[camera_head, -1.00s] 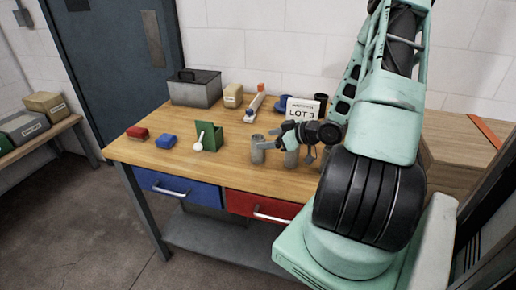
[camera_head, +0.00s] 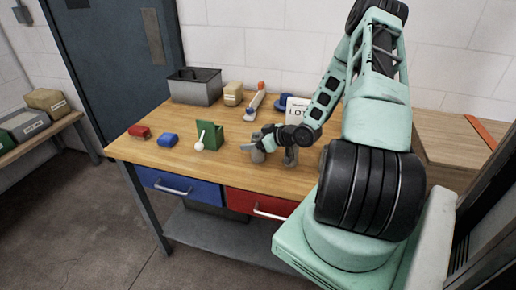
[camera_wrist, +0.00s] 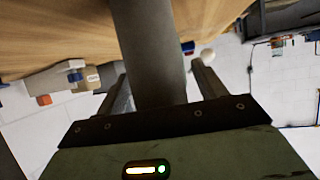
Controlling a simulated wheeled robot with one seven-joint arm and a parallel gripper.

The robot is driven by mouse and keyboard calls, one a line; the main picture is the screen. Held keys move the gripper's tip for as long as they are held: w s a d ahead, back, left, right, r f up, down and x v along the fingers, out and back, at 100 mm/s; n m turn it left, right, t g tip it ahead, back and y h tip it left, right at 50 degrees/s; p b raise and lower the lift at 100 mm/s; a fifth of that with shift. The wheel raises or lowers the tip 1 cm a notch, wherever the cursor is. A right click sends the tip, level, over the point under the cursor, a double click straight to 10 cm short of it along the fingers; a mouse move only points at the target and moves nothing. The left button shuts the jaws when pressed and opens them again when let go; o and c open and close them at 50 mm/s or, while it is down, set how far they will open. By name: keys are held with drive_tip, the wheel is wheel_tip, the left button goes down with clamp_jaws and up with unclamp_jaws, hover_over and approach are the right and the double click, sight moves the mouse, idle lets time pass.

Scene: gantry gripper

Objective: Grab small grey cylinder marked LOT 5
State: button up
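My gripper (camera_head: 256,141) is low over the wooden table, at the tops of the small grey cylinders. One grey cylinder (camera_head: 257,157) shows under the fingers in the head view. Another grey shape (camera_head: 290,156) stands to its right, partly behind my wrist. In the wrist view a grey cylinder (camera_wrist: 150,50) stands between the two fingers (camera_wrist: 160,85), with narrow gaps beside it. The fingers look open around it. No mark shows on the cylinder.
The front left is clear.

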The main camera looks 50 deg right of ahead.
drive_tip(key=c, duration=1.3)
drive_tip(key=shift+o, duration=0.2)
drive_tip(key=shift+r, duration=0.1)
